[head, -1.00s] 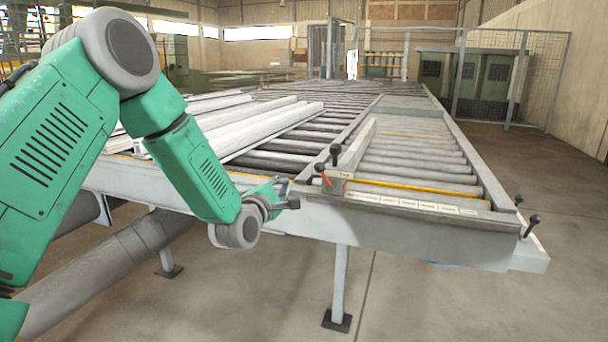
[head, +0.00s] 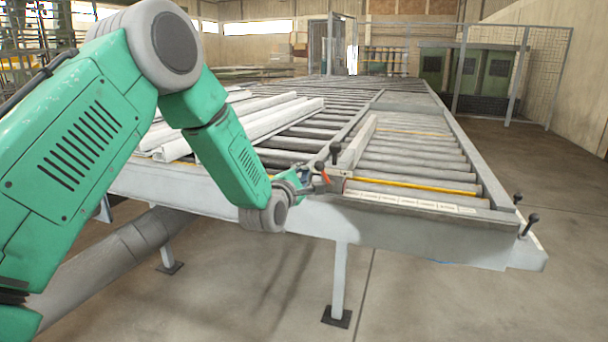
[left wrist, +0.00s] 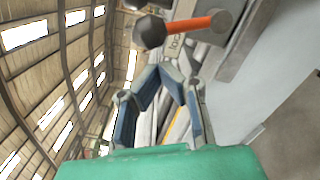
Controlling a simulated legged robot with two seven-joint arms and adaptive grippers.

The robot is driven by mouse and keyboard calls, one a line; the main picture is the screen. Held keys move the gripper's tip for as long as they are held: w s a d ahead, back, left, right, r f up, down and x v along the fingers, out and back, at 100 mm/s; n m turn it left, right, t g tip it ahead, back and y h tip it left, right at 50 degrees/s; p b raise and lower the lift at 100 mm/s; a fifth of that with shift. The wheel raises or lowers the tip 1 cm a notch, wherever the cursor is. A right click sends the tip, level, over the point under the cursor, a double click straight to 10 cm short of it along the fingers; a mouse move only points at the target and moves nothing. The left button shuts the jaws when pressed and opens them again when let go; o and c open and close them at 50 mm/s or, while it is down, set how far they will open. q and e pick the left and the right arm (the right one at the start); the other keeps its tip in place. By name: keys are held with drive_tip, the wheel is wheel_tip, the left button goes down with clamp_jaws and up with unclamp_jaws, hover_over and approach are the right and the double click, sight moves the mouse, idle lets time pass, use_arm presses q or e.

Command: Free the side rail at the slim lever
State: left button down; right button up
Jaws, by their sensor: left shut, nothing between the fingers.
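The side rail (head: 357,147) is a pale beam lying lengthwise on the roller table, its near end at the front edge. At that end stand a lever with a black ball knob (head: 335,149) and a short orange lever (head: 325,176). The left wrist view shows the orange lever (left wrist: 190,30) close beyond the fingertips, with a dark ball knob (left wrist: 150,32) beside it. I cannot tell which is the slim lever. My left gripper (head: 313,189) is shut and empty, just left of the levers; its blue-padded fingers (left wrist: 168,72) meet in the left wrist view. Contact with a lever is unclear.
Long white profiles (head: 265,120) lie on the rollers left of the rail. Two more black-knobbed levers (head: 531,219) stand at the table's right front corner. The rollers (head: 418,160) right of the rail are bare. A mesh fence (head: 540,85) stands behind.

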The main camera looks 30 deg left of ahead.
sight(322, 167)
use_arm(q)
drive_tip(key=d+m, duration=0.1)
drive_tip(key=r+m, duration=0.1)
drive_tip(key=m, duration=0.1)
drive_tip(key=d+m, duration=0.1)
drive_tip(key=shift+w+d+r, duration=0.25)
drive_tip(key=shift+d+r, duration=0.1)
drive_tip(key=shift+d+m, duration=0.15)
drive_tip(key=shift+m, duration=0.35)
drive_tip(key=shift+w+d+r+m, duration=0.15)
drive_tip(key=shift+d+r+m, duration=0.05)
drive_tip(key=shift+d+m, duration=0.55)
drive_tip(key=shift+w+d+b, duration=0.1)
drive_tip(key=shift+d+b, duration=0.15)
drive_tip(key=shift+b, duration=0.1)
use_arm(e)
drive_tip(key=shift+d+f, duration=0.25)
drive_tip(key=shift+f, duration=0.15)
use_arm(q)
drive_tip(key=shift+d, duration=0.1)
